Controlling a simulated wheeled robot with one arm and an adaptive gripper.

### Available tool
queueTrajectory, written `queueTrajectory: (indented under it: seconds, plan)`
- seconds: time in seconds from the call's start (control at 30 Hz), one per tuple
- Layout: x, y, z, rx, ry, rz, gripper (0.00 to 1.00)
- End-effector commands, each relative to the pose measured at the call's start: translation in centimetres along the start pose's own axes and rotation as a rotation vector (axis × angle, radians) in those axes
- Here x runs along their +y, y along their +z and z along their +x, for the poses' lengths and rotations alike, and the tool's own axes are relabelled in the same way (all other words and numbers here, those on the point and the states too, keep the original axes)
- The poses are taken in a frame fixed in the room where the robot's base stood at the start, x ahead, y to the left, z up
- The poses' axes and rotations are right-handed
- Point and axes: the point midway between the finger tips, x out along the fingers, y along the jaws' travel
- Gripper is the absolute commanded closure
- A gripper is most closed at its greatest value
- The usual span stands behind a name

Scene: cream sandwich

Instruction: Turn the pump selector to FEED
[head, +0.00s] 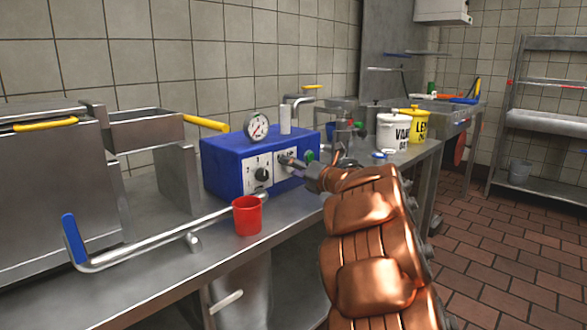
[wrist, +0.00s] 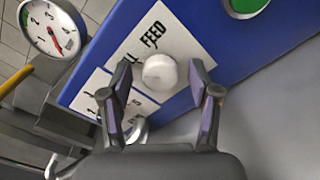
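The blue pump box (head: 222,168) stands on the steel counter against the tiled wall. In the wrist view, its white panel (wrist: 188,45) carries the word FEED and a second word partly hidden. A round pale selector knob (wrist: 160,72) sits on this panel, below the FEED lettering; no pointer mark is clear on it. My gripper (wrist: 161,82) is open, with one finger on each side of the knob and visible gaps between. In the head view, my gripper (head: 298,166) is in front of the right panel and hides most of the knob.
A black numbered dial (head: 262,174) is on the box's left panel, a gauge (head: 257,126) on top. A green button (wrist: 248,4) is beside the FEED panel. A red cup (head: 247,216) and a blue-handled lever (head: 75,238) are in front. White and yellow buckets (head: 393,133) stand right.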

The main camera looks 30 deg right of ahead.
Motion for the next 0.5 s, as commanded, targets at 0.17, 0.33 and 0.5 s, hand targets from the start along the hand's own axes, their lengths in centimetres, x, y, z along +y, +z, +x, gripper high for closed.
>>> queueTrajectory:
  seconds: [0.17, 0.33, 0.5]
  plan:
    - [-0.03, 0.01, -0.03, 0.000, -0.001, 0.000, 0.58]
    - [-0.03, 0.02, -0.04, -0.001, -0.001, 0.000, 0.76]
    - [-0.03, 0.02, -0.04, 0.000, -0.001, 0.000, 0.93]
